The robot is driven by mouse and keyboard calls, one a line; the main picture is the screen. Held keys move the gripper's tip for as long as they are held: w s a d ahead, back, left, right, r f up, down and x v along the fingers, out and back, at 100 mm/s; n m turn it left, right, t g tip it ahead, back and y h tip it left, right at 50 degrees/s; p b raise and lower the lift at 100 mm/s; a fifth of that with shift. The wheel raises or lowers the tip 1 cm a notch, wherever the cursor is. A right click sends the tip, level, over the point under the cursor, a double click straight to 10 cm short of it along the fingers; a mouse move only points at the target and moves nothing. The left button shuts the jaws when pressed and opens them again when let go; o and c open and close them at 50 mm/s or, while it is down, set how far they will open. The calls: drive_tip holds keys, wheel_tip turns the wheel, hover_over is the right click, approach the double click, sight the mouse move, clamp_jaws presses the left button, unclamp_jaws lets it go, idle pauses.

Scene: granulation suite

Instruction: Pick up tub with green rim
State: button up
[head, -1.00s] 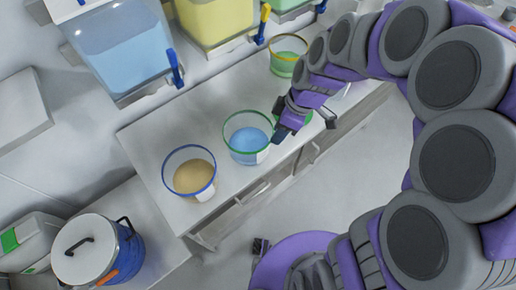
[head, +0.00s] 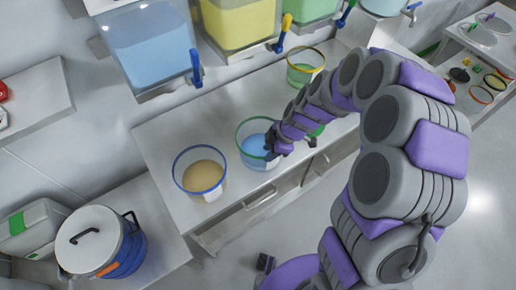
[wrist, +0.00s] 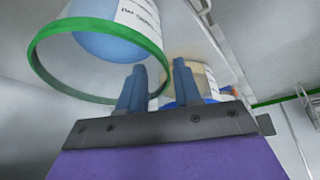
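The tub with green rim (head: 249,145) stands on the counter with blue contents and a white label. It is the middle one of three tubs. My gripper (head: 274,149) is at its right side, partly covering it. In the wrist view the tub (wrist: 112,35) fills the upper left. My gripper (wrist: 159,78) has its two fingers apart. The right part of the green rim shows between them, with the left finger overlapping the tub's opening. I cannot tell whether either finger touches the tub.
A blue-rimmed tub with tan contents (head: 200,172) stands close to the left, and a yellow-rimmed green tub (head: 303,68) at the back right. Dispensers with taps (head: 196,70) hang above. A white-lidded blue drum (head: 125,250) is at lower left. The counter's front left (head: 172,210) is clear.

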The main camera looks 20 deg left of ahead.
sight(261, 160)
drive_tip(key=b+x, duration=0.1)
drive_tip(key=x, duration=0.6)
drive_tip(key=shift+s+a+f, duration=0.1)
drive_tip(key=shift+a+f, duration=0.15)
drive_tip(key=shift+a, duration=0.1)
drive_tip(key=shift+d+r, duration=0.1)
drive_tip(key=shift+d, duration=0.3)
drive_tip(key=shift+c, duration=0.2)
drive_tip(key=shift+d, duration=0.1)
drive_tip(key=shift+c, duration=0.6)
clamp_jaws()
drive_tip(key=shift+a, duration=0.35)
drive_tip(key=shift+d, duration=0.15)
